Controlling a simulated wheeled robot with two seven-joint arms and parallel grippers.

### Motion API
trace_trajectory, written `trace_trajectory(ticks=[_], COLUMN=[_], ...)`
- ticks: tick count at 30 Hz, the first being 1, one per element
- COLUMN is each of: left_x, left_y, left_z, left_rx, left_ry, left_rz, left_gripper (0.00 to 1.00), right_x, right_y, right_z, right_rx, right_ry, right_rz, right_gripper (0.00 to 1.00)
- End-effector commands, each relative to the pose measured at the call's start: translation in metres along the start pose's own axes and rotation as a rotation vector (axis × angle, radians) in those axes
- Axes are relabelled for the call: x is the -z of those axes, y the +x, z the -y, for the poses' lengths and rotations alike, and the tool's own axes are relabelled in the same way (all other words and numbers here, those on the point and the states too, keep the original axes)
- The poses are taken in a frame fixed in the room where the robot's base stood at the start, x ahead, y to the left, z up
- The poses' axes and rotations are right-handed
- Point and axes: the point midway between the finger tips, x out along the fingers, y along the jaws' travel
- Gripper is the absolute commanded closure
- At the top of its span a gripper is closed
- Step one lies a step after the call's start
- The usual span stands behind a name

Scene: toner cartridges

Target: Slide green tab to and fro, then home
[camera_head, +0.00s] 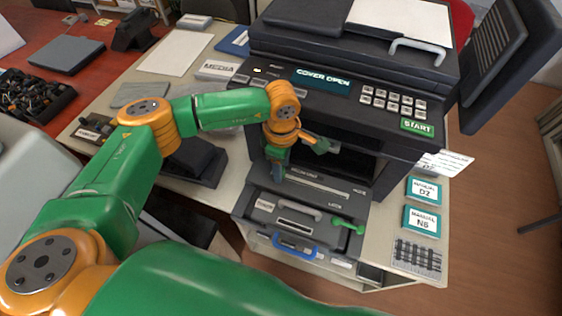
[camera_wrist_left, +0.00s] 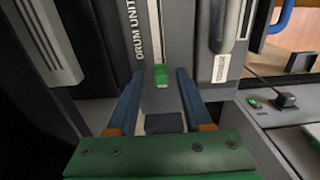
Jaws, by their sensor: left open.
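The green tab (camera_wrist_left: 161,76) is a small block on the grey drum unit (camera_wrist_left: 203,28), beside a pale strip in the left wrist view. My left gripper (camera_wrist_left: 159,73) is open, with one blue finger on each side of the tab. I cannot tell if either finger touches it. In the head view my left gripper (camera_head: 278,172) points down into the open front of the printer (camera_head: 330,125); the tab is not visible there, perhaps hidden by the gripper. The right gripper is not in view.
The printer display (camera_head: 322,81) reads "COVER OPEN". A green latch lever (camera_head: 348,226) and a blue handle (camera_head: 295,246) are on the lower front. Manual boxes (camera_head: 424,190) lie to the right. A black tray (camera_head: 195,160) lies on the left of the table.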

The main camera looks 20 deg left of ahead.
Motion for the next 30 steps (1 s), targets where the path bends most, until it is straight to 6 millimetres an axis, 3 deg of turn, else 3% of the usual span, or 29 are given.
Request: trace_trajectory(ticks=[3,8,9,30], left_x=[-0.0001,-0.0001,-0.0001,-0.0002], left_y=[0.0001,-0.0002,-0.0002,-0.0010], left_z=[-0.0001,-0.0001,-0.0001,-0.0005], left_rx=[0.000,0.000,0.000,-0.001], left_ry=[0.000,0.000,0.000,-0.001], left_rz=[0.000,0.001,0.001,0.002], left_gripper=[0.53,0.96,1.00,1.00], right_x=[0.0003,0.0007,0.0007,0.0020], right_y=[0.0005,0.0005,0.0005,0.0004], right_z=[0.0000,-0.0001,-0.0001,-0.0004], right_rx=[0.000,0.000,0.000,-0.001], right_ry=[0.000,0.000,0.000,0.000], right_rz=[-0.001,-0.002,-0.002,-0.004], right_gripper=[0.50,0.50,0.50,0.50])
